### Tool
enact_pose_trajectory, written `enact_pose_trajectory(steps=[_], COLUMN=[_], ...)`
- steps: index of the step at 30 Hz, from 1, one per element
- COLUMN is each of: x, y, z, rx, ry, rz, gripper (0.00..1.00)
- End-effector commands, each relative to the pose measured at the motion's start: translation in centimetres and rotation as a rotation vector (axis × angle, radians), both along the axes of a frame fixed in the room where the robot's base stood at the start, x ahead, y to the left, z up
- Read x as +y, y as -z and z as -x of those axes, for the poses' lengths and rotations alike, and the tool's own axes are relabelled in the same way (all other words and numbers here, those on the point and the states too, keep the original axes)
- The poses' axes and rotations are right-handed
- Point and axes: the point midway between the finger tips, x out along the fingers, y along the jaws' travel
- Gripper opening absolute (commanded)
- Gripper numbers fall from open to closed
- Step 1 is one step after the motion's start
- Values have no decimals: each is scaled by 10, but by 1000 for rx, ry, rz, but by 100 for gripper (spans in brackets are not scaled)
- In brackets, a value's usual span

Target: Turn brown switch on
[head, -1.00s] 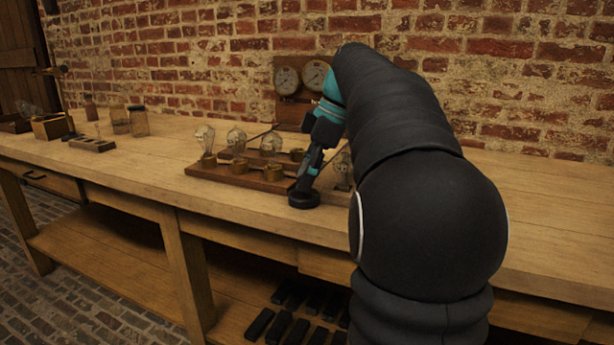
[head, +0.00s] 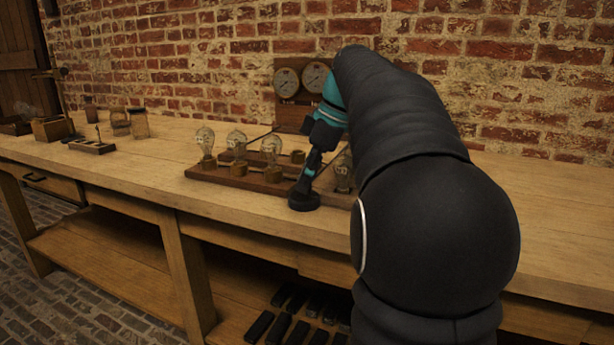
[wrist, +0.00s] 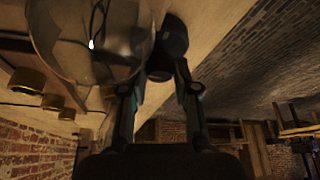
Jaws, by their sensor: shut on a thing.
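My gripper (head: 307,188) reaches down to the front edge of the workbench, at the right part of a wooden board (head: 225,182). It is shut on a dark round piece (head: 304,203), which also shows at the fingertips in the wrist view (wrist: 172,36). I cannot make out a brown switch for certain; my gripper and arm hide part of the board. Glass bulbs (head: 205,139) stand upright on the board, with brass-coloured round fittings (head: 239,169) beside them. A large glass bulb (wrist: 92,40) is close beside my fingers in the wrist view.
A wooden panel with two round gauges (head: 287,81) stands behind the board against the brick wall. Jars (head: 138,123) and a small wooden rack (head: 92,147) are at the left. Dark blocks (head: 297,330) lie on the lower shelf. The bench is clear between rack and board.

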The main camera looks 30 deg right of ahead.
Motion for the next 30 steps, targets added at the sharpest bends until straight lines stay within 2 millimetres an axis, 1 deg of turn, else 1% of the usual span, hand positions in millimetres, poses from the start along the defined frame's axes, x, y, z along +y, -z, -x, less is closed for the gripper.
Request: enact_pose_trajectory(steps=[30], x=[5], y=[-3], z=[1], rx=[-6], ry=[937], rz=[0], gripper=[0])
